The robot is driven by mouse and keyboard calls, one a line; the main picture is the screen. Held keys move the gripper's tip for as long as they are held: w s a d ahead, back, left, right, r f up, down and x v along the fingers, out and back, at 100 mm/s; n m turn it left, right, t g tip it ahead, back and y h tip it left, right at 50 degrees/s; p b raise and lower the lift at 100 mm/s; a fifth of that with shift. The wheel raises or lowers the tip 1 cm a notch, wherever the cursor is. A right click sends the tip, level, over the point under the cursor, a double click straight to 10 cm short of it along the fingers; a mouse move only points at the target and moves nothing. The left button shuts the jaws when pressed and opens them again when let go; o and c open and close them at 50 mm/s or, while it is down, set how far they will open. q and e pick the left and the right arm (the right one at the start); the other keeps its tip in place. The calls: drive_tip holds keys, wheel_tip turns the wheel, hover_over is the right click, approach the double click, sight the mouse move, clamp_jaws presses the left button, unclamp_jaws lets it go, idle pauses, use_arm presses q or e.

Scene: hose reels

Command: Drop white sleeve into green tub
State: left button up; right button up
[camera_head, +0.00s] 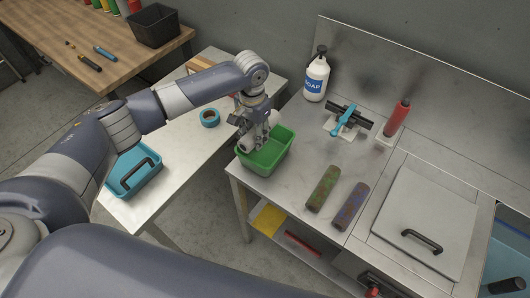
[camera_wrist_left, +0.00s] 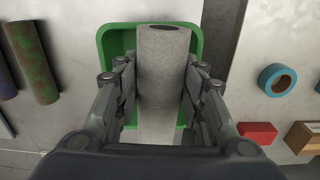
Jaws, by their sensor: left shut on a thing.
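My left gripper (camera_wrist_left: 162,95) is shut on the white sleeve (camera_wrist_left: 160,70), a pale speckled tube with a dark hole at its end in the left wrist view. The green tub (camera_head: 265,158) stands at the left end of the metal counter in the head view. The gripper and sleeve are over the tub, which also shows behind the sleeve in the left wrist view (camera_wrist_left: 112,40). In the head view the sleeve is mostly hidden by the gripper (camera_head: 262,138). I cannot tell its exact height over the tub. My right gripper is not in view.
Two mottled sleeves, one green-brown (camera_head: 322,188) and one purple-brown (camera_head: 350,206), lie right of the tub. A soap bottle (camera_head: 316,76) stands behind. A blue tape roll (camera_head: 210,117) and a blue bin (camera_head: 132,172) are on the left table. A sink lid (camera_head: 425,210) is at right.

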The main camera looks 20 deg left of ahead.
use_arm(q)
drive_tip(key=shift+r, duration=0.1)
drive_tip(key=o, duration=1.1)
drive_tip(key=shift+o, duration=0.2)
drive_tip(key=shift+r, duration=0.25)
wheel_tip(320, 180, up, 12)
drive_tip(key=shift+f, duration=0.25)
